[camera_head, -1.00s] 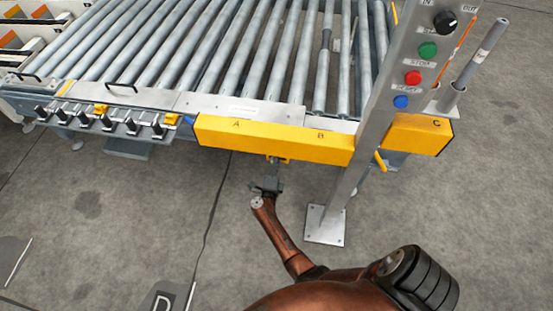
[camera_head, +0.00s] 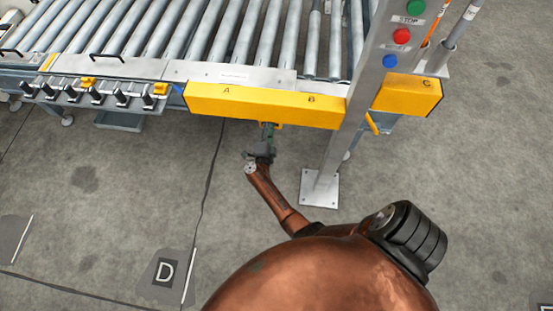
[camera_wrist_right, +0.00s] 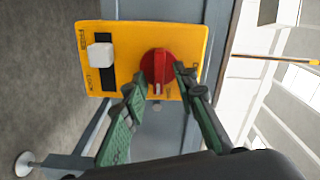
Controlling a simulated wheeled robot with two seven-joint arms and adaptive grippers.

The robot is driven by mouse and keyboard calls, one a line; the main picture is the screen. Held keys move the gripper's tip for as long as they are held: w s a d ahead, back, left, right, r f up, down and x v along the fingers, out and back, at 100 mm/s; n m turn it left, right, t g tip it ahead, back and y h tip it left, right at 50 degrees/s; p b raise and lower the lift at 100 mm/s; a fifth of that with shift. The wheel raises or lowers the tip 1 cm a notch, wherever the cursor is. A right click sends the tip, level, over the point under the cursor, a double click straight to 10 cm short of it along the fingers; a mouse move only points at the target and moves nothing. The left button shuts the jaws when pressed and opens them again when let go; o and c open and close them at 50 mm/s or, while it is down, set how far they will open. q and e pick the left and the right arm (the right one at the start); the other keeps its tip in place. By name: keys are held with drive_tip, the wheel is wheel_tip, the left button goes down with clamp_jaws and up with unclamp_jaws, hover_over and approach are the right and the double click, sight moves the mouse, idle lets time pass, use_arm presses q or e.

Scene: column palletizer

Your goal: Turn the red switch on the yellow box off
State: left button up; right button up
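The yellow box (camera_wrist_right: 97,45) fills the upper middle of the right wrist view. It carries a round red switch (camera_wrist_right: 159,62) with a raised grip running up and down in the picture and a pale mark at its lower end. A white square knob (camera_wrist_right: 100,55) on a dark slot sits left of it. My right gripper (camera_wrist_right: 158,77) is open, its green fingers one on each side of the red switch's lower part; contact cannot be told. In the head view my right gripper (camera_head: 262,150) is below the yellow beam, and the switch is hidden. My left gripper is not in view.
The yellow beam (camera_head: 230,104) edges the roller conveyor (camera_head: 215,40). A grey post (camera_head: 345,140) with coloured buttons stands right of my right arm, on a floor plate (camera_head: 319,189). The floor on the left is clear.

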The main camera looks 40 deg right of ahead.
drive_tip(key=s+a+n+b, duration=0.55)
drive_tip(key=n+b, duration=0.25)
drive_tip(key=n, duration=0.7)
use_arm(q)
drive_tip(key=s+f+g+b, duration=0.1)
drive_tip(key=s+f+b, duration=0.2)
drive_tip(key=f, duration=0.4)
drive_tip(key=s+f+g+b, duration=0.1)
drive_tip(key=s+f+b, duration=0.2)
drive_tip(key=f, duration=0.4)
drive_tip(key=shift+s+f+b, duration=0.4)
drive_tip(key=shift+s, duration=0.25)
use_arm(e)
drive_tip(key=s+a+f+n+t+y, duration=0.2)
drive_tip(key=s+a+f+n+y, duration=0.2)
drive_tip(key=s+f+y, duration=0.3)
drive_tip(key=s+a+f+n+t+y, duration=0.3)
drive_tip(key=s+a+f+n+y, duration=0.2)
drive_tip(key=s, duration=0.5)
wheel_tip(320, 180, down, 3)
drive_tip(key=shift+s+a+n+t+y, duration=0.15)
drive_tip(key=shift+a+n+t+y, duration=0.15)
drive_tip(key=shift+a+y, duration=0.65)
drive_tip(key=shift+d, duration=0.1)
